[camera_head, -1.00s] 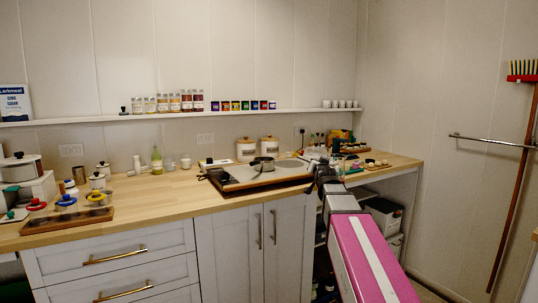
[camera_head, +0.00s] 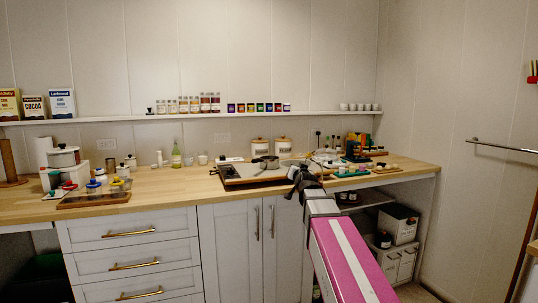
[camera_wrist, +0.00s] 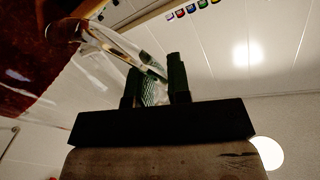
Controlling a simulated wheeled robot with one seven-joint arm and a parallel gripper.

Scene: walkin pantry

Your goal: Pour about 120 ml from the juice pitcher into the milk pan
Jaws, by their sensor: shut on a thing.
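The small grey milk pan (camera_head: 262,164) stands on the cooktop tray (camera_head: 232,186) on the wooden counter in the head view. My gripper (camera_head: 303,177) is just right of and nearer than the pan, seen past my pink arm. In the wrist view my gripper (camera_wrist: 154,83) is shut on the clear glass handle of the juice pitcher (camera_wrist: 110,47). Dark red shows at the upper left, apparently juice seen through the glass. The pitcher's body is largely cut off there, and I cannot make it out in the head view. Its tilt and the pan's inside cannot be told.
White canisters (camera_head: 283,148) stand behind the pan. A shelf (camera_head: 130,119) with jars runs along the wall above. The counter left of the cooktop is fairly clear.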

